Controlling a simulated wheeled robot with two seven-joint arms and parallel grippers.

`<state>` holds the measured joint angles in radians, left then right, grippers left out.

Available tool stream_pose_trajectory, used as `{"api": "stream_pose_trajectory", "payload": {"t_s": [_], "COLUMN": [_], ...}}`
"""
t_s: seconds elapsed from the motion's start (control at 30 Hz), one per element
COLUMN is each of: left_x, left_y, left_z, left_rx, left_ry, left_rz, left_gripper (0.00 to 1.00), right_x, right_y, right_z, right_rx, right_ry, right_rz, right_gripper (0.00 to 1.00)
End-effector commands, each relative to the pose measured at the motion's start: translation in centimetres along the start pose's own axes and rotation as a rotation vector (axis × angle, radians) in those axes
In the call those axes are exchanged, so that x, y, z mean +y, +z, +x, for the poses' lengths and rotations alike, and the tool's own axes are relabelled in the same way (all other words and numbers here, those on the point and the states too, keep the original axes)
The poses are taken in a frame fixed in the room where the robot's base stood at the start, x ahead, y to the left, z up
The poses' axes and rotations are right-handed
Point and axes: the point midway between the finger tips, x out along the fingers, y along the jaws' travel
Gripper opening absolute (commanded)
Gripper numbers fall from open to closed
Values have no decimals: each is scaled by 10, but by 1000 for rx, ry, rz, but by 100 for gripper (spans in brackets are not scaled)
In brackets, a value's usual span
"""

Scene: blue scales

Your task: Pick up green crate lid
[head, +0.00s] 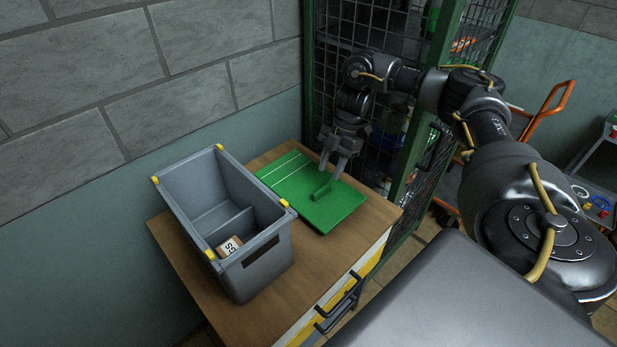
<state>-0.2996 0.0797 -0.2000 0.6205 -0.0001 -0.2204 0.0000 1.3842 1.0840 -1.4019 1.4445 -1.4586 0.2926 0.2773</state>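The green crate lid (335,208) lies flat on the wooden tabletop, to the right of the grey crate. It has pale stripes across its far left part and a raised green handle near its middle. My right gripper (331,170) points down over the far right part of the lid, close to the handle. Its two fingers are apart with nothing seen between them. I cannot tell whether the fingertips touch the lid. My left gripper is not in view.
The open grey crate (262,262) with yellow corners stands left of the lid. It has a divider and holds a small labelled box (229,247). A wall stands behind the table (185,262). A green-framed mesh fence (421,150) stands close at the right.

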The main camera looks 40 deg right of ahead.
Motion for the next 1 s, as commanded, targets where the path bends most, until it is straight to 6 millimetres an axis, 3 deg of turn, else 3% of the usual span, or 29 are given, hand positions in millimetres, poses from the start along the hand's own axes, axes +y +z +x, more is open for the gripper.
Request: {"api": "stream_pose_trajectory", "payload": {"t_s": [0.1,0.37,0.73,1.0], "left_x": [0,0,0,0], "left_y": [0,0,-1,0], "left_z": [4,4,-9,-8], "left_rx": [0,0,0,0], "left_ry": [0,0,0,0], "left_rz": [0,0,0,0], "left_gripper": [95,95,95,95], "right_x": [0,0,0,1], "right_y": [0,0,1,2], "right_z": [13,19,62,68], "right_rx": [0,0,0,0], "right_ry": [-1,0,-1,2], "right_rz": [1,1,2,2], "right_gripper": [37,37,37,37]}}
